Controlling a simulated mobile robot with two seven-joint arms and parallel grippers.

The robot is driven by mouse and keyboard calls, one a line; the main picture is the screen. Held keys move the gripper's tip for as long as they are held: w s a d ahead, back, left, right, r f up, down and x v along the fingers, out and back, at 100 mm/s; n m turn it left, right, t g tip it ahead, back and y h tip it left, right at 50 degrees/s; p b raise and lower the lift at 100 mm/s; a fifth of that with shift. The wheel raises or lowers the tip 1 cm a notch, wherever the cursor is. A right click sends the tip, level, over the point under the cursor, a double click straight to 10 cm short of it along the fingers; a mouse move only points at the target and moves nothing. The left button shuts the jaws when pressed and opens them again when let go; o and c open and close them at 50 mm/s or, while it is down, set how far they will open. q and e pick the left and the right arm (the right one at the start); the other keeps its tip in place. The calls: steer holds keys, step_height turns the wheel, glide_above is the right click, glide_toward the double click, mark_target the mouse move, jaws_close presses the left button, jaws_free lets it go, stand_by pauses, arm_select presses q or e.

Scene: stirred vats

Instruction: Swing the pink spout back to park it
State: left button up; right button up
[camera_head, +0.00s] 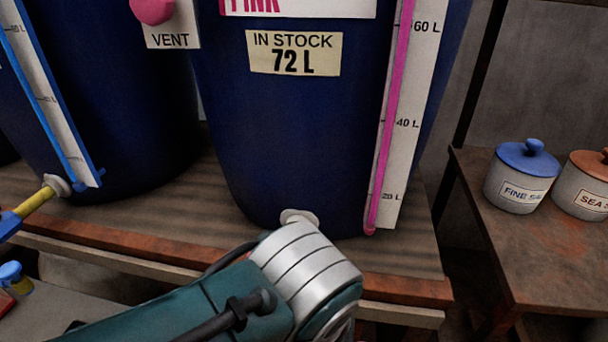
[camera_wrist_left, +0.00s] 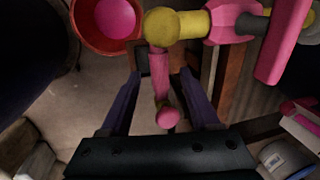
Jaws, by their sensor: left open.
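The pink spout (camera_wrist_left: 160,75) shows in the left wrist view as a short pink pipe hanging from a yellow elbow, with a round pink knob (camera_wrist_left: 167,117) at its near end. My left gripper (camera_wrist_left: 161,76) is open, with one dark finger on each side of the spout, apart from it as far as I can tell. The yellow elbow joins a pink valve body (camera_wrist_left: 230,20) with a long pink handle (camera_wrist_left: 284,42). In the head view my left arm covers the spout, and the blue vat (camera_head: 290,150) with the pink label stands behind it. My right gripper is out of view.
A red bucket (camera_wrist_left: 82,38) holding pink liquid (camera_wrist_left: 115,18) is close to the elbow. The wooden shelf edge (camera_head: 120,256) runs under the vats. A second vat (camera_head: 120,120) with a yellow tap stands left. Lidded jars (camera_head: 520,178) sit on a right-hand table.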

arm_select(q)
step_height(320, 180, up, 7)
steer(key=s+p, duration=0.1)
steer(key=p, duration=0.2)
steer(key=shift+s+a, duration=0.15)
steer(key=shift+s, duration=0.05)
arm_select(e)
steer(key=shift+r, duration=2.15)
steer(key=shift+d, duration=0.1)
